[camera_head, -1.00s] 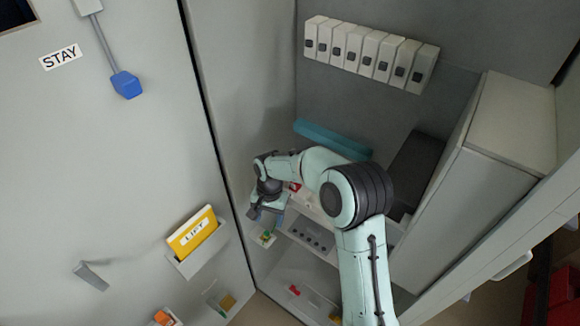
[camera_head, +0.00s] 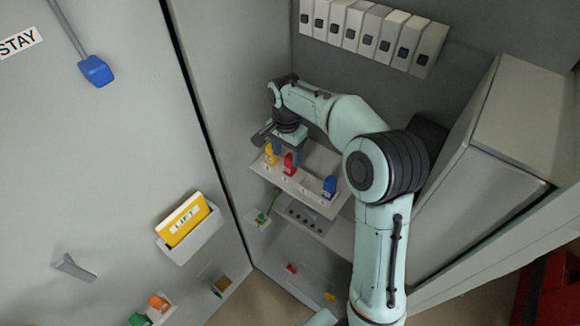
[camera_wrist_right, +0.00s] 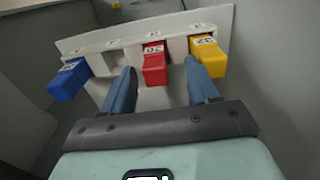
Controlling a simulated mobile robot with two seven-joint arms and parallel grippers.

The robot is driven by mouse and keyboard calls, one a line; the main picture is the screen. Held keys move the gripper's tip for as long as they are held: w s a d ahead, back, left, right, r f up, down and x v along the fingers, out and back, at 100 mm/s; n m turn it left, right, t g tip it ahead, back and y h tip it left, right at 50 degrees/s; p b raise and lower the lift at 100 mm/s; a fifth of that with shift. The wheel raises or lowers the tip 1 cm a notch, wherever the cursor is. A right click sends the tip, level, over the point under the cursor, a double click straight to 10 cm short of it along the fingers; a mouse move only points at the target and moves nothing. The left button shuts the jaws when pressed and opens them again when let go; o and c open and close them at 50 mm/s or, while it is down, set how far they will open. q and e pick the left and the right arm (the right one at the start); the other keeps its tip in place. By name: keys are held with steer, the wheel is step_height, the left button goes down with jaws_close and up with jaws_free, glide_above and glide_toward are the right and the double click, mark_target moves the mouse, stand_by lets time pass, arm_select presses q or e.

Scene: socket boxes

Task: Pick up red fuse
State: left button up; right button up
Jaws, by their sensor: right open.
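The red fuse (camera_head: 290,164) stands in a white socket rail (camera_head: 314,185) inside the cabinet, between a yellow fuse (camera_head: 271,154) and an empty slot. A blue fuse (camera_head: 330,187) stands at the rail's right end. My right gripper (camera_head: 287,152) is just behind the red fuse. In the right wrist view, the gripper (camera_wrist_right: 160,80) is open, with one finger on each side of the red fuse (camera_wrist_right: 154,64). Its right finger is close to the yellow fuse (camera_wrist_right: 207,57); the blue fuse (camera_wrist_right: 69,79) is clear at left. I cannot tell whether the fingers touch the red fuse.
A row of white switch boxes (camera_head: 368,33) lines the back wall above. A grey panel with several holes (camera_head: 309,217) lies below the rail. The left door carries a yellow LIFT folder (camera_head: 184,221) and a blue plug (camera_head: 96,71).

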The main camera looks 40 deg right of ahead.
mark_target(290, 167)
steer(key=f, duration=0.3)
steer(key=shift+s+d+f, duration=0.3)
steer(key=shift+d+f, duration=0.1)
steer(key=shift+f, duration=0.5)
steer(key=c, duration=1)
steer(key=shift+w+r, duration=0.1)
